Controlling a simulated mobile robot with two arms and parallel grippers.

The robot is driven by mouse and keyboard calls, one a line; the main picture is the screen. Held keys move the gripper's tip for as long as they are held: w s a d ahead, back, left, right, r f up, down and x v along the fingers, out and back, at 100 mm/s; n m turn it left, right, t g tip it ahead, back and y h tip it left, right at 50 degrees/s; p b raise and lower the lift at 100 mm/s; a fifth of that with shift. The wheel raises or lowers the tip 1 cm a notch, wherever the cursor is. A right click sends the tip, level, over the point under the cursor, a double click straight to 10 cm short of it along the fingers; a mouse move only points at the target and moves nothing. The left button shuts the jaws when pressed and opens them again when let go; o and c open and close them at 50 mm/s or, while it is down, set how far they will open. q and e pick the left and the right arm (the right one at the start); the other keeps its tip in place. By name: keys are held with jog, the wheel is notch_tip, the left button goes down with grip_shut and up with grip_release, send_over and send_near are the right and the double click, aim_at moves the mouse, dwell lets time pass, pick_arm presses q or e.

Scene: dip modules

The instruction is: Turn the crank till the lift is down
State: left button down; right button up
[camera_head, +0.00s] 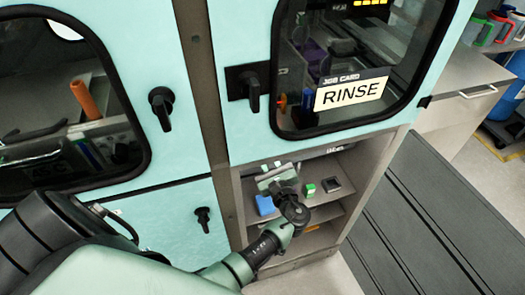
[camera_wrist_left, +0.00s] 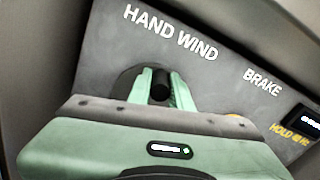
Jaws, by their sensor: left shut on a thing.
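The crank's black knob (camera_wrist_left: 160,84) shows in the left wrist view, below the words HAND WIND on a grey panel. The two pale green fingers of my left gripper (camera_wrist_left: 161,90) stand on either side of it and are shut on it. The crank arm behind the knob is hidden. In the head view my left gripper (camera_head: 276,177) reaches into the open bay under the RINSE window. The crank is too small and covered to make out there. I cannot make out the lift in either view. My right gripper is not in view.
The open bay (camera_head: 322,222) has shelves with a blue item (camera_head: 265,205), a green block (camera_head: 310,189) and a dark block (camera_head: 331,185). A RINSE card (camera_head: 351,92) is on the window above.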

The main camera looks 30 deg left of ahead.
pick_arm(q)
jog(key=m+p, duration=0.1)
jog(key=m, duration=0.1)
jog(key=w+d+m, duration=0.1)
jog(key=m, duration=0.1)
jog(key=w+m+p, duration=0.1)
jog(key=m, duration=0.1)
jog(key=shift+d+p, duration=0.25)
jog(key=shift+p, duration=0.1)
jog(key=shift+w+m, duration=0.1)
jog(key=shift+m, duration=0.2)
jog(key=c, duration=1.3)
grip_release()
jog(key=shift+f, duration=0.25)
